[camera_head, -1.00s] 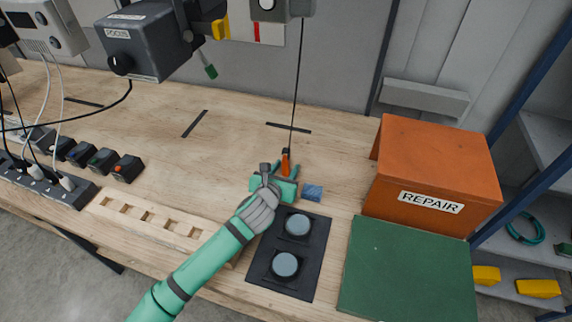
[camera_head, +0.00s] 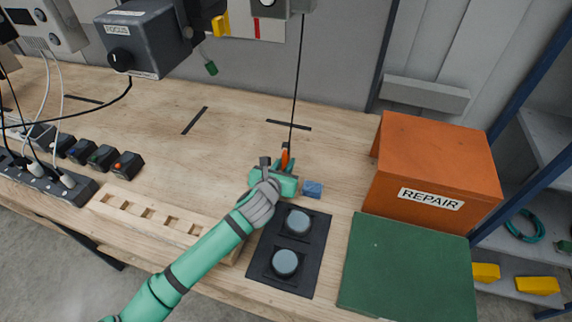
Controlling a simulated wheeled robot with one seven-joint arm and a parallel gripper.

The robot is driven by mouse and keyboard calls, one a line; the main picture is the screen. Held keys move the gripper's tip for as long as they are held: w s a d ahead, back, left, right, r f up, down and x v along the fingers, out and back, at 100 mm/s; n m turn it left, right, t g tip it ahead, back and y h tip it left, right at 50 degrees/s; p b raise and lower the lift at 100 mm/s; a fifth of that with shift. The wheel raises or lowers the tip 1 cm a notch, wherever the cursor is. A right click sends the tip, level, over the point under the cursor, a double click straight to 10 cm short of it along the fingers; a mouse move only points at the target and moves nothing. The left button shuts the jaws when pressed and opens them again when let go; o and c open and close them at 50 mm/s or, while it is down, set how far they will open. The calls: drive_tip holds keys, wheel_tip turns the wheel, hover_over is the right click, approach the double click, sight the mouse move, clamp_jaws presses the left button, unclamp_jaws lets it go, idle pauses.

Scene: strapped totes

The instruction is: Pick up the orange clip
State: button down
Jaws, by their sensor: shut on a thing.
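The orange clip (camera_head: 285,159) hangs at the lower end of a thin black cord (camera_head: 294,85) above the middle of the bench. My gripper (camera_head: 286,169) reaches it from the lower left, and its green fingers are shut on the clip. The upper part of the clip shows above the fingers; its lower part is hidden by the gripper.
A black pad with two round grey discs (camera_head: 297,222) lies just below my gripper, and a small blue block (camera_head: 312,189) is to its right. The orange REPAIR box (camera_head: 437,165) and green panel (camera_head: 405,270) stand at right. A wooden slotted rack (camera_head: 150,216) is at left.

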wheel_tip(320, 180, up, 2)
drive_tip(key=shift+r, duration=0.1)
drive_tip(key=s+d+r, duration=0.3)
drive_tip(key=s+r, duration=0.6)
drive_tip(key=s, duration=0.4)
drive_tip(key=shift+s+r, duration=0.3)
drive_tip(key=shift+r, duration=0.1)
